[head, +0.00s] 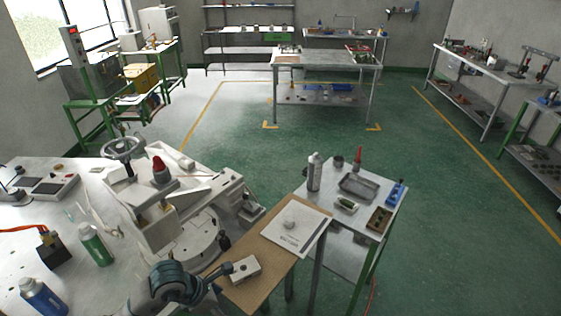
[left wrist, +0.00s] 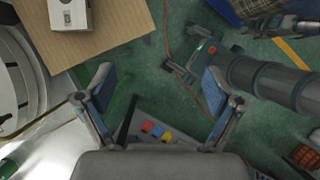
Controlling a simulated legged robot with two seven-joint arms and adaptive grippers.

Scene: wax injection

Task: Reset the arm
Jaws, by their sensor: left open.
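My left gripper (left wrist: 158,72) is open in the left wrist view, its two fingers spread wide with nothing between them. Dark green floor shows beyond the fingers. A pale block with a small hole (head: 245,269) lies on a brown board (head: 262,285), just right of that arm part. The block also shows at the top left of the left wrist view (left wrist: 70,14), apart from the fingers.
A white machine with a handwheel (head: 125,147) stands on the left worktable (head: 88,180). A side table (head: 394,205) holds a spray can (head: 314,171) and a tray (head: 359,186). Open floor lies beyond.

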